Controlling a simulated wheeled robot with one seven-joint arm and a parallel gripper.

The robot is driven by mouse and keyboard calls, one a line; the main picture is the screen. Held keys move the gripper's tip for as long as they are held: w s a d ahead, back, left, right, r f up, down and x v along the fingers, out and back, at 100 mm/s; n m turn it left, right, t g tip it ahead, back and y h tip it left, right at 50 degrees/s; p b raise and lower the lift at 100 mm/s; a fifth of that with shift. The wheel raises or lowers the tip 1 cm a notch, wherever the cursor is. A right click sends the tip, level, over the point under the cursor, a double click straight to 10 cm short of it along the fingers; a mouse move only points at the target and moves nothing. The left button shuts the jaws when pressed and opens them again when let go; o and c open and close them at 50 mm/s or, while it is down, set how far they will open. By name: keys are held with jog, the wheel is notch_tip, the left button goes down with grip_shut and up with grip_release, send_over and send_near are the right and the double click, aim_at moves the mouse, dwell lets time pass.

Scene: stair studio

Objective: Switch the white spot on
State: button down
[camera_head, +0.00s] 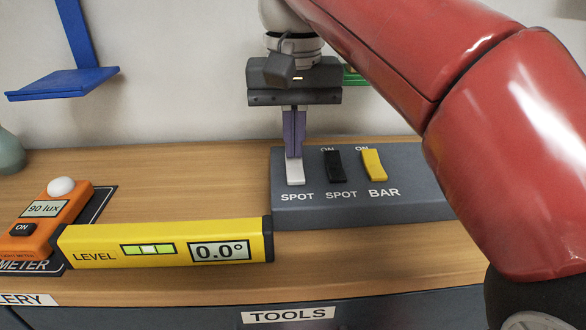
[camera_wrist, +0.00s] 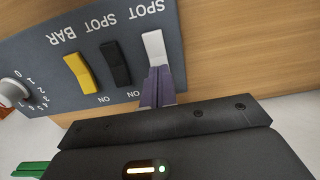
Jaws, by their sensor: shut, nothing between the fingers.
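The white SPOT switch (camera_head: 295,174) is the leftmost rocker on a grey switch panel (camera_head: 345,209) standing on the wooden bench. In the wrist view the white switch (camera_wrist: 154,47) shows upside down beside the black one. My gripper (camera_head: 294,154) is shut and empty, pointing down, with its purple fingertips at the far end of the white switch. The fingers (camera_wrist: 158,78) overlap that end in the wrist view and hide it and its ON mark. They seem to touch it, but I cannot tell if they press it.
A black SPOT switch (camera_head: 335,166) and a yellow BAR switch (camera_head: 373,165) sit to the right on the panel. A yellow level (camera_head: 160,244) lies in front left, beside an orange light meter (camera_head: 47,217) reading 90 lux. A blue shelf (camera_head: 62,83) hangs at upper left. A dial (camera_wrist: 14,91) shows in the wrist view.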

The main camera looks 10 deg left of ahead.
jog(key=shift+f, duration=0.4)
jog(key=shift+r, duration=0.1)
notch_tip(320, 180, up, 5)
jog(key=p, duration=0.5)
jog(key=shift+r, duration=0.95)
